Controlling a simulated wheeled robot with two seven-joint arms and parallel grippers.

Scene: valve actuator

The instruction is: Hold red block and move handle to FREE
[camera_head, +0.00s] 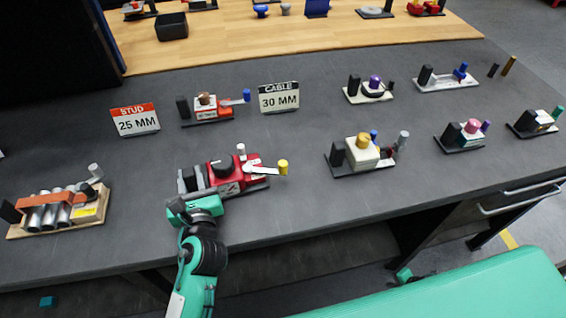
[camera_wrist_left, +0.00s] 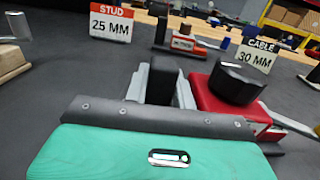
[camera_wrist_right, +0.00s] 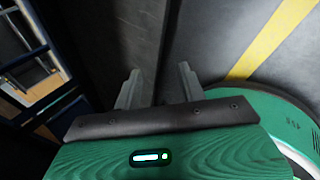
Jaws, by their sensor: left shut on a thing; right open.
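The red block (camera_head: 226,174) with a black round cap sits on a dark base near the table's front edge; it also shows in the left wrist view (camera_wrist_left: 228,98). A pale handle (camera_head: 262,169) with a yellow knob (camera_head: 283,167) points right from it. A grey upright pin (camera_head: 241,150) stands behind the handle. Markings on the block are too small to read. My left gripper (camera_head: 191,180) is shut on the black post (camera_wrist_left: 163,80) at the left end of the same base, beside the red block. My right gripper (camera_wrist_right: 160,88) is open and empty, away from the tabletop.
"STUD 25 MM" (camera_head: 135,120) and "CABLE 30 MM" (camera_head: 279,97) signs stand behind. A smaller red device (camera_head: 207,108) sits between them. A white-block device (camera_head: 361,154) stands to the right, a clamp with grey cylinders (camera_head: 60,208) to the left. Grey tabletop in front is clear.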

